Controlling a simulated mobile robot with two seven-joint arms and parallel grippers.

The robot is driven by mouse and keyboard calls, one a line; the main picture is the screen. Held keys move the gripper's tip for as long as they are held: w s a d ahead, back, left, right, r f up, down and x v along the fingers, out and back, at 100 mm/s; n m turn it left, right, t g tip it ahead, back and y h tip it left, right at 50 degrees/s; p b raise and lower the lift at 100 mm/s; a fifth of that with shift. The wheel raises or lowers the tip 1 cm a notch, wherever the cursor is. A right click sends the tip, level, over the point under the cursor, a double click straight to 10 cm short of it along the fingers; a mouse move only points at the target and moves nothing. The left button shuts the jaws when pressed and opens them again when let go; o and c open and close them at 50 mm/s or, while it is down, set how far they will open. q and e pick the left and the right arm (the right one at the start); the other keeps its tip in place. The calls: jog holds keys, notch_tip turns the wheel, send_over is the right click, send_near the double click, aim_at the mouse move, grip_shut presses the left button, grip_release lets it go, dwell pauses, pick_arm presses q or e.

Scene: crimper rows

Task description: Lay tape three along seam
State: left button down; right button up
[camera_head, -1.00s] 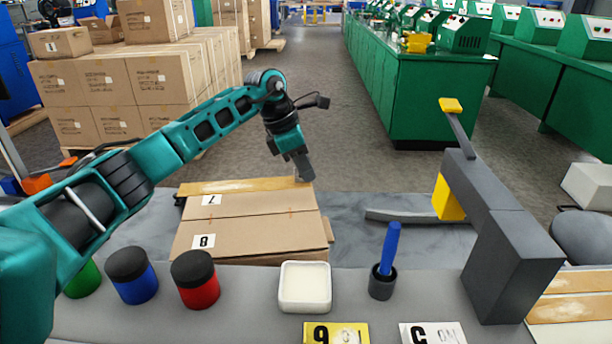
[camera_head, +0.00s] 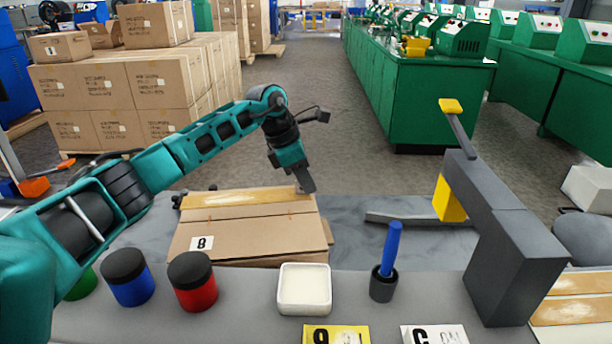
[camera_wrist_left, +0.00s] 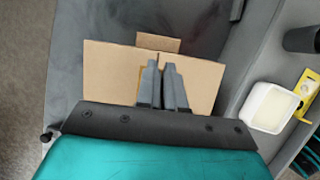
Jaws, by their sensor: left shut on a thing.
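A flat cardboard box (camera_head: 255,240) with a seam across its top lies on the grey bench, with a label marked 8 near its left. A tan glossy tape strip (camera_head: 245,198) lies across the far part of its top. My left gripper (camera_head: 305,186) is at the strip's right end, shut on it. In the left wrist view the box (camera_wrist_left: 110,75) lies under my left gripper's close-set fingers (camera_wrist_left: 162,68), which hide most of the strip. I cannot tell whether the strip is pressed flat. My right gripper is not in view.
A white dish (camera_head: 304,288), a blue-handled brush in a dark cup (camera_head: 382,285), and red (camera_head: 194,284) and blue (camera_head: 130,280) jars stand in front. A grey dispenser-like stand (camera_head: 512,260) and more tape strips (camera_head: 575,312) are at right.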

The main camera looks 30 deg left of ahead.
aim_at(303, 193)
pick_arm(q)
jog(key=shift+f+b, duration=1.1)
jog(key=shift+f, duration=1.5)
jog(key=c, duration=1.2)
grip_release()
jog(key=shift+o, duration=0.2)
jog(key=p+v, duration=0.2)
jog(key=v, duration=1.1)
jog(key=shift+p, duration=0.3)
